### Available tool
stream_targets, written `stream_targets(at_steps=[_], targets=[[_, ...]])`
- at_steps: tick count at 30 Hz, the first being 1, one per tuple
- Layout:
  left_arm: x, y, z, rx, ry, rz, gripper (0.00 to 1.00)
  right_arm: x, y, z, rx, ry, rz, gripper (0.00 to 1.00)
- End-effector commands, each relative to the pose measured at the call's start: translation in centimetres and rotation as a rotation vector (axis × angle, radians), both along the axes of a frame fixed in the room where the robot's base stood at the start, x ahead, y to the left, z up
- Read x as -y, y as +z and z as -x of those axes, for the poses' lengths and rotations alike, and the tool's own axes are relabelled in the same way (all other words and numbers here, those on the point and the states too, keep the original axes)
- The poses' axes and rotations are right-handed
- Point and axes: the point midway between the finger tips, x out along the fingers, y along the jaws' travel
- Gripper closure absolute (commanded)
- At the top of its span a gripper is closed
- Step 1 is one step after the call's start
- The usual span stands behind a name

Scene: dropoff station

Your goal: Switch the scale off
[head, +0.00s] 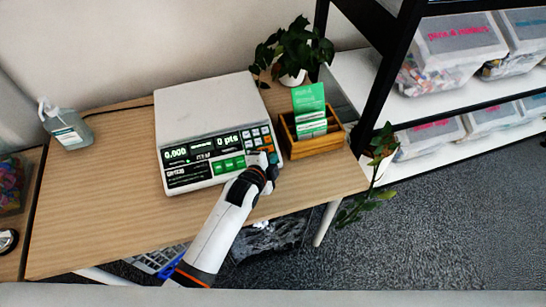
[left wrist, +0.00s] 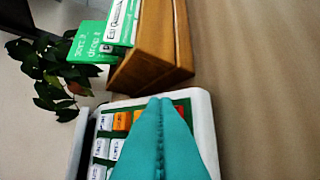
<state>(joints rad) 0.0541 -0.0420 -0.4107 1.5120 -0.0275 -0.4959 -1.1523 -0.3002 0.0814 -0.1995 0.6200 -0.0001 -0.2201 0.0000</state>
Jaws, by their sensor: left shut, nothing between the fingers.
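The scale (head: 208,113) is a white box with a flat top on the wooden table. Its dark front panel has a lit display (head: 200,146) reading "0.000" and "0 pts", green buttons, and a keypad (head: 260,137) of white and orange keys at the right. My left gripper (head: 262,160) is at the keypad's lower part, shut and empty. In the left wrist view the teal fingers (left wrist: 160,135) are closed together over the keypad (left wrist: 118,122) and hide part of it. Whether the tips touch a key, I cannot tell. My right gripper does not show.
A wooden box (head: 318,137) with green cards stands just right of the scale. A potted plant (head: 292,50) is behind it. A sanitizer bottle (head: 68,125) stands at the left. A shelf with clear bins (head: 450,52) is at the right. The table front-left is clear.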

Motion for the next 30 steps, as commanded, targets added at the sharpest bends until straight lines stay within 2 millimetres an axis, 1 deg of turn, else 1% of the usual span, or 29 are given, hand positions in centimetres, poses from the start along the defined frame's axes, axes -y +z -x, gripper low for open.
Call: stream_targets(at_steps=[12,21,26,30], targets=[[-0.1,-0.5,-0.2,0.001,-0.001,-0.002,1.00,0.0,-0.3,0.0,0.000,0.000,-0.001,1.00],[-0.1,-0.5,-0.2,-0.001,0.000,-0.002,1.00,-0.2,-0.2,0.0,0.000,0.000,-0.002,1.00],[0.0,0.0,0.0,-0.001,0.000,-0.002,1.00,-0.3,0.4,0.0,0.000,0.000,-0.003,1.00],[0.0,0.7,0.2,-0.002,0.000,-0.001,1.00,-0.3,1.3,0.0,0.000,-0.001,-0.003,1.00]])
